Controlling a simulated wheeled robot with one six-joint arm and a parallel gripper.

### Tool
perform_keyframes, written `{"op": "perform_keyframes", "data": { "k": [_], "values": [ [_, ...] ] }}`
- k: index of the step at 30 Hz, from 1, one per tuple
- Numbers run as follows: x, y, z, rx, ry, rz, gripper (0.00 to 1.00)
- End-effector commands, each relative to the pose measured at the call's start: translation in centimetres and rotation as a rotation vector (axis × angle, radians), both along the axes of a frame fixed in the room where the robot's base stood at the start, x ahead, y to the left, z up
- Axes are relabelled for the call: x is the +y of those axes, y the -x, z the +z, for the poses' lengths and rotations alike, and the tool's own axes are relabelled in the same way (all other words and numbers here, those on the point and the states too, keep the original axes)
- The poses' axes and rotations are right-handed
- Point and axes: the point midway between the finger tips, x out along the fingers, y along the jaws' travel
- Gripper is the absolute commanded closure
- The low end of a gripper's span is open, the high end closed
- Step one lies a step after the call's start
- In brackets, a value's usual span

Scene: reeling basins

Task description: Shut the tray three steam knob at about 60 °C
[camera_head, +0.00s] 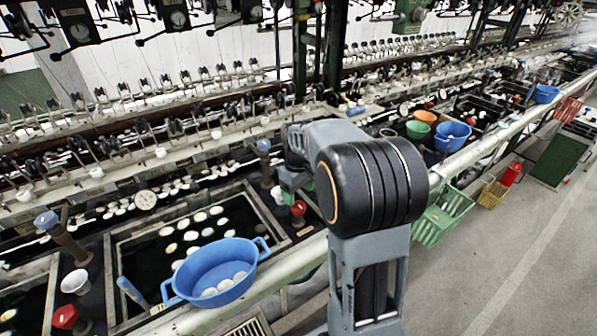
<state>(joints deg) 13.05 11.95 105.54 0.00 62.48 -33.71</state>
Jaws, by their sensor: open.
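A red knob (298,207) stands on the basin edge right of the middle tray of dark water (125,245). A blue knob (263,145) stands on a post behind it. Another red knob (66,317) and blue knob (47,220) are at the left. A round white dial (145,200) sits at the middle tray's back edge; its reading is too small to tell. I cannot tell which knob belongs to tray three. My gripper (289,184) is open, just above and behind the near red knob, partly hidden by my arm. I see no clear contact.
A blue basin (213,272) with white cocoons rests over the middle tray's front edge. A pale pipe (290,262) runs along the front. Green (443,215) and yellow (493,193) baskets hang at right.

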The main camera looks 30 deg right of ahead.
Motion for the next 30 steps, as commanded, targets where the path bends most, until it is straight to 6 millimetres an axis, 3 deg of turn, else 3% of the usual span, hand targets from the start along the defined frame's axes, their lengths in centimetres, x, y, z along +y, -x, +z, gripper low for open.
{"op": "perform_keyframes", "data": {
  "k": [6, 13, 30],
  "values": [
    [0.0, -0.1, 4.5, -0.004, 0.001, -0.001, 0.27],
    [0.0, 0.0, 7.3, -0.002, 0.0, -0.001, 0.27],
    [0.0, 0.0, 8.3, 0.0, 0.0, -0.001, 0.27]
  ]
}}
